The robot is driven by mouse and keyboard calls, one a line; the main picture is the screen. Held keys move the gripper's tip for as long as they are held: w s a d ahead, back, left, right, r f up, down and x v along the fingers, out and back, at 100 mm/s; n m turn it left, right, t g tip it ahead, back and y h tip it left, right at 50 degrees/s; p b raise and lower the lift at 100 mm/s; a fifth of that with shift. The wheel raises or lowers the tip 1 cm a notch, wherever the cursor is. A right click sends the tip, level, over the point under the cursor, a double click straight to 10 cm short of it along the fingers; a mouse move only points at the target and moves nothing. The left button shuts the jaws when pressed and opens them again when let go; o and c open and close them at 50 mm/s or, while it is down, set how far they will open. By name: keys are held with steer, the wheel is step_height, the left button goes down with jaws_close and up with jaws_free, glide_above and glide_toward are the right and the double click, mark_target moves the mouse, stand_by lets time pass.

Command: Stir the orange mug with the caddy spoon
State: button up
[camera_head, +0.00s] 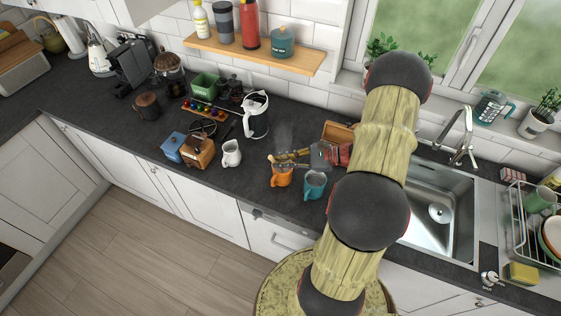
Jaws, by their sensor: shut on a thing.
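The orange mug (281,178) stands upright on the slate worktop, left of a teal mug (315,185). My gripper (279,158) reaches in from the right and its fingertips are directly above the orange mug's mouth, seen from here. It is shut on the caddy spoon (271,158), of which only a small pale tan end shows at the fingertips. The fingers hide most of the spoon and part of the mug's rim. I cannot tell how deep the spoon is in the mug.
A white jug (231,153), a wooden grinder (197,151) and a blue canister (172,147) stand to the left. A white kettle (256,116) is behind. A wooden box (338,132) is near my arm; the sink (440,212) is right.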

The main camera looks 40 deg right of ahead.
steer(key=shift+w, duration=0.15)
steer(key=shift+a+r, duration=0.1)
steer(key=shift+a+r+p, duration=0.2)
steer(key=shift+r+p, duration=0.3)
steer(key=shift+r, duration=0.1)
steer(key=a+r+p, duration=0.3)
steer(key=r+p, duration=0.3)
steer(key=r, duration=0.2)
steer(key=shift+w+a, duration=0.25)
steer(key=shift+w, duration=0.05)
steer(key=shift+r, duration=0.1)
stand_by(0.8)
step_height(320, 180, up, 5)
steer(key=p, duration=0.3)
stand_by(0.7)
